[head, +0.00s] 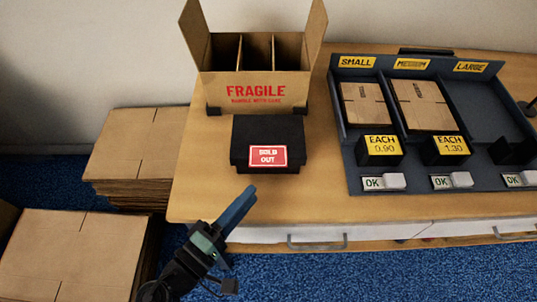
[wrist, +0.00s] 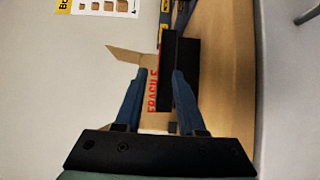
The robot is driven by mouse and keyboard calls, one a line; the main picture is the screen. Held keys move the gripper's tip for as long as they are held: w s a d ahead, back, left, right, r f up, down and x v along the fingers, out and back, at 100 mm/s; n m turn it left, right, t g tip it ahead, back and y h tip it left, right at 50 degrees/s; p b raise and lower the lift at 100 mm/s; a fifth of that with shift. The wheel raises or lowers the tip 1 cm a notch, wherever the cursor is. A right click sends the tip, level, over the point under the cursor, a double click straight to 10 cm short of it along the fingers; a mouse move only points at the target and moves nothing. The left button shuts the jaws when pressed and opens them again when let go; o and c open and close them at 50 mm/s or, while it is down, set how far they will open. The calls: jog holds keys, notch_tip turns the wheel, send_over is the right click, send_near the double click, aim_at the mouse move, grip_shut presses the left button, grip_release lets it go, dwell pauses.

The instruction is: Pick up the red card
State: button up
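The red card (head: 268,156) reads "SOLD OUT" and sits at the front of a black box (head: 240,132) on the wooden counter. The black box (wrist: 182,60) shows there beyond the fingers, partly covered by the right one. I cannot make out the red card's face in the wrist view.
An open FRAGILE carton (head: 255,90) with dividers stands behind the black box. A dark tray (head: 487,100) with small and medium cartons is at the right. Carton stacks (head: 125,150) stand left of the counter (head: 330,210). Counter between box and tray is clear.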

aim_at(268, 156)
jog(key=x, duration=0.8)
jog(key=shift+w, duration=0.25)
grip_shut()
